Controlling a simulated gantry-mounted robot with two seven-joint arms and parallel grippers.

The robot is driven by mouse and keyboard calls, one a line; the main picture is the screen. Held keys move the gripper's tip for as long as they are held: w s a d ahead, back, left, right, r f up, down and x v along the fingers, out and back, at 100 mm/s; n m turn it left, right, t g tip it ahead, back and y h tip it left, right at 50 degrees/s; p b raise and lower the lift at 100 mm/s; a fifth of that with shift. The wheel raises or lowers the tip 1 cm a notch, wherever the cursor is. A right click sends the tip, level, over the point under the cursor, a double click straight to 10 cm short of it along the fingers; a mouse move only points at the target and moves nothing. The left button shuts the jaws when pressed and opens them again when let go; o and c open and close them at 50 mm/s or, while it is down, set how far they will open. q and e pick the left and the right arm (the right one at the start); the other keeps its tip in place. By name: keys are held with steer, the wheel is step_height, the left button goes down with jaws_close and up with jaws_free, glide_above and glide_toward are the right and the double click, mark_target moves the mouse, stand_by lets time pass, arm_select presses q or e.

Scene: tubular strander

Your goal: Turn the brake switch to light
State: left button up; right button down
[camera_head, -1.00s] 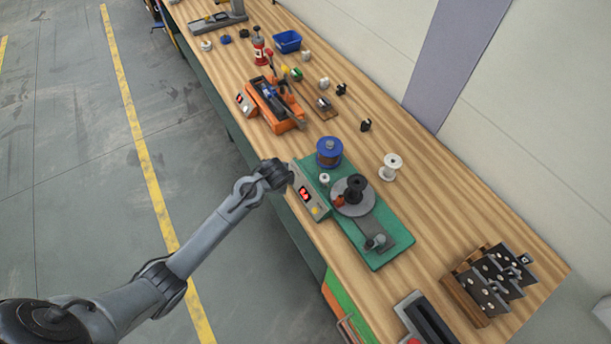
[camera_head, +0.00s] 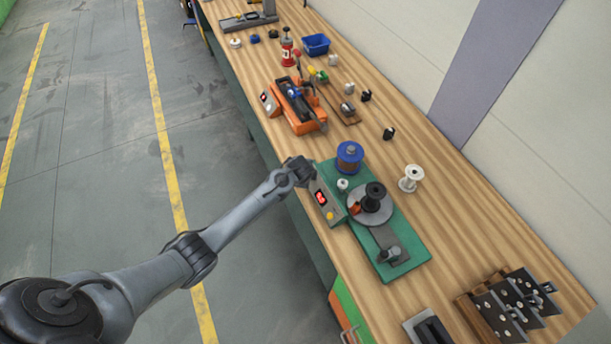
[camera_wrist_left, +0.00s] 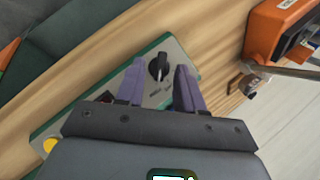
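The brake switch is a black rotary knob (camera_wrist_left: 158,67) with a white pointer line, on a grey control panel (camera_wrist_left: 110,88). Small lettering beside it is too blurred to read. In the head view my left gripper (camera_head: 300,170) is at the far end of this panel (camera_head: 337,213), above the table edge, and hides the knob. In the left wrist view my left gripper (camera_wrist_left: 158,78) is open, its two purple fingers apart on either side of the knob. My right gripper is not in view.
The panel's green base (camera_head: 402,254) carries a blue-topped spool (camera_head: 349,156) and a disc with a black spool (camera_head: 374,197). An orange device (camera_head: 297,107) stands just beyond. A white spool (camera_head: 411,178) stands to the right. Open floor lies left of the wooden table.

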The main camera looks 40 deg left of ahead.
arm_select(q)
steer(key=shift+w+a+f, duration=0.1)
steer(key=shift+w+f, duration=0.05)
steer(key=shift+f, duration=0.1)
jaws_close()
steer(key=shift+f, duration=0.1)
steer(key=shift+s, duration=0.2)
